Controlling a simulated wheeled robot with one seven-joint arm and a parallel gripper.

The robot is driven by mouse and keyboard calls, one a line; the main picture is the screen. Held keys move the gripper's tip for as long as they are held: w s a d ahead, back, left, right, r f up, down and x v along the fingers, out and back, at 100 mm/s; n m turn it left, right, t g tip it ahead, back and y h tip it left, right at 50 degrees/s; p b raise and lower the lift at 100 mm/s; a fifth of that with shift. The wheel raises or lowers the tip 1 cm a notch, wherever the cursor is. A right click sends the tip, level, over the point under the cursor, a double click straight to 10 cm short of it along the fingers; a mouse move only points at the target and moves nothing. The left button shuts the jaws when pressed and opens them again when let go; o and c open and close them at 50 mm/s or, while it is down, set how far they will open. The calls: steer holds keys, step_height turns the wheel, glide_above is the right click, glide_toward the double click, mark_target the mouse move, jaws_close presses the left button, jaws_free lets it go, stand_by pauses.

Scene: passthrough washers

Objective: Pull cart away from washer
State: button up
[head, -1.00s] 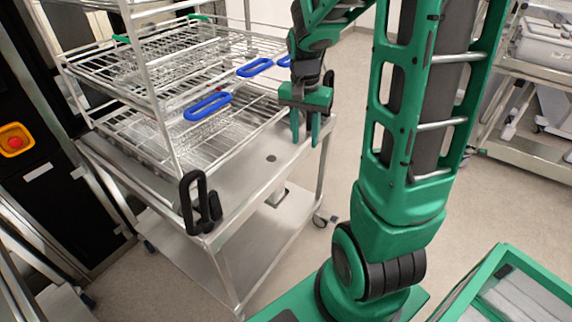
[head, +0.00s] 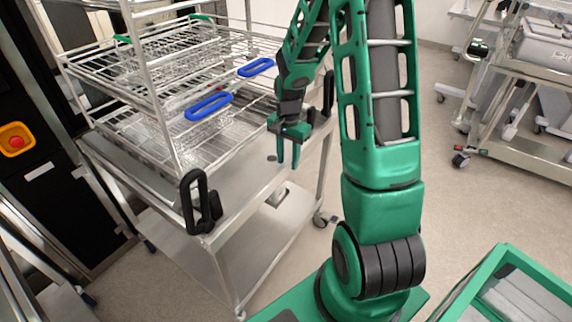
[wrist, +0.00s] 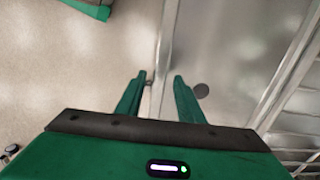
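The steel cart (head: 235,185) stands at the left in the head view, with a wire rack (head: 150,115) on it. The cart has a black upright handle (head: 200,203) at its near corner and another black handle (head: 328,92) at its far corner, partly behind my arm. The black washer front (head: 35,110) is at the left edge, beside the cart. My gripper (head: 288,158) points down above the cart's front end, between the two handles. In the wrist view its fingers (wrist: 160,78) are apart with nothing between them, over the cart's edge (wrist: 165,45).
The rack has blue handles (head: 208,107). A red button (head: 15,140) is on the washer side. Another cart (head: 520,110) with equipment stands at the right. A green-framed bin (head: 505,290) is at the lower right. The floor (head: 470,210) between is clear.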

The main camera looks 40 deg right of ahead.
steer(key=shift+f, duration=1.15)
jaws_close()
